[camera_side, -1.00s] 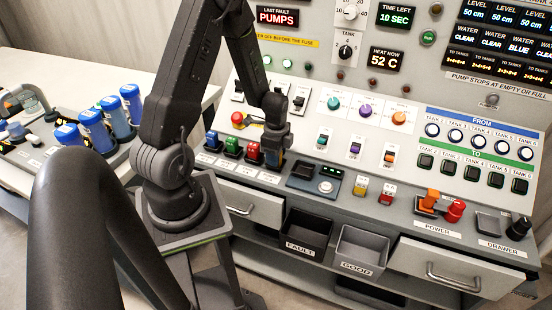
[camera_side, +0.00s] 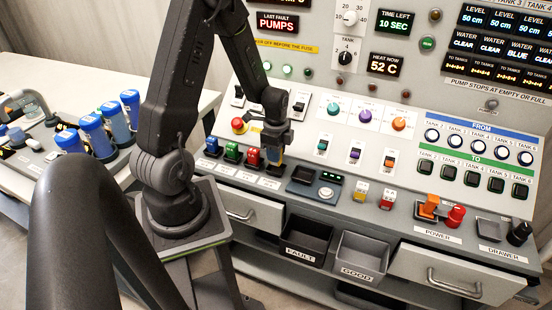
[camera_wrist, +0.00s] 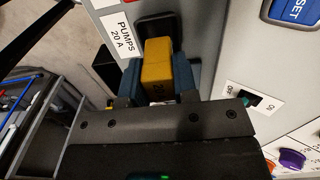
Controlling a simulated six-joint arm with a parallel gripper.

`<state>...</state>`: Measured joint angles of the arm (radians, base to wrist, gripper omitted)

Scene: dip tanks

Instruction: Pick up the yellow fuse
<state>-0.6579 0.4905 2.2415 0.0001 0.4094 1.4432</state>
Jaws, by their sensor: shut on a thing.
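The yellow fuse (camera_wrist: 158,70) sits between the blue-padded fingers of my gripper (camera_wrist: 160,82) in the wrist view. The gripper is shut on it. Its far end is at a dark socket (camera_wrist: 152,27) next to the "PUMPS 20 A" label; I cannot tell whether it is still seated there. In the side view my gripper (camera_side: 275,152) is at the right end of the fuse row, and the fuse is mostly hidden by the fingers.
Blue (camera_side: 212,144), green (camera_side: 232,151) and red (camera_side: 253,157) fuses stand in the row to the left. A red knob (camera_side: 238,125) is behind. The FAULT bin (camera_side: 306,236) and GOOD bin (camera_side: 361,255) are below to the right, beside a drawer (camera_side: 455,272).

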